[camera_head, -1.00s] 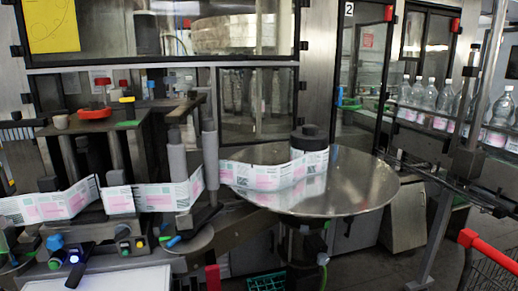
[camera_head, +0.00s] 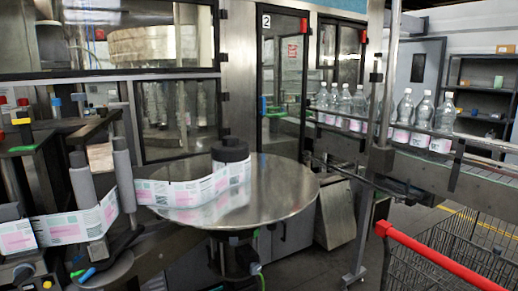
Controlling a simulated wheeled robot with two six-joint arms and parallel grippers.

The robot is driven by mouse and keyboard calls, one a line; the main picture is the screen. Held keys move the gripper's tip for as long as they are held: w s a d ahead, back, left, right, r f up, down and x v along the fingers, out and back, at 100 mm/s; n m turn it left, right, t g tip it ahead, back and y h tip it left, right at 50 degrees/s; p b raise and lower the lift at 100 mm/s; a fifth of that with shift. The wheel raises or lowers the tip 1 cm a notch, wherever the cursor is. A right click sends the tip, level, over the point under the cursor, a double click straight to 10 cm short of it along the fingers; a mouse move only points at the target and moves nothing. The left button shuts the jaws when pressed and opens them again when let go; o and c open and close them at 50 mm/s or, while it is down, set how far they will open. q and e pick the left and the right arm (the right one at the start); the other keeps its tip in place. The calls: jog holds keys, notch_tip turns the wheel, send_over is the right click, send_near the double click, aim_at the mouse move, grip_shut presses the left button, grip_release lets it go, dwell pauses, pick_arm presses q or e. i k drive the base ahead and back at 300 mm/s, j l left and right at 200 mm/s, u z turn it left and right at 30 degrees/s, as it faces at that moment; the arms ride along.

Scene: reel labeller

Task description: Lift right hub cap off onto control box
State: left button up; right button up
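A black hub cap (camera_head: 230,150) sits on top of the small label reel (camera_head: 232,172) on the round metal table (camera_head: 275,192). The label strip (camera_head: 180,193) runs from this reel to the left, past upright grey rollers (camera_head: 124,180). What looks like the control box (camera_head: 22,275), with blue and yellow buttons, is at the lower left, cut by the picture edge. Neither of my grippers shows in the head view.
A red-handled wire trolley (camera_head: 435,258) stands at the lower right. A conveyor (camera_head: 400,172) carries several clear bottles (camera_head: 421,115) at the right. Most of the round table's top is bare. Shelves (camera_head: 480,90) stand at the far right.

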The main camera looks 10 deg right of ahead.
aim_at(229, 150)
jog(key=z, duration=0.55)
jog(key=i+j+z, duration=0.1)
jog(key=i+z, duration=0.3)
jog(key=i+j+z, duration=0.15)
jog(key=z, duration=0.25)
jog(key=i+j+z, duration=0.2)
jog(key=z, duration=0.25)
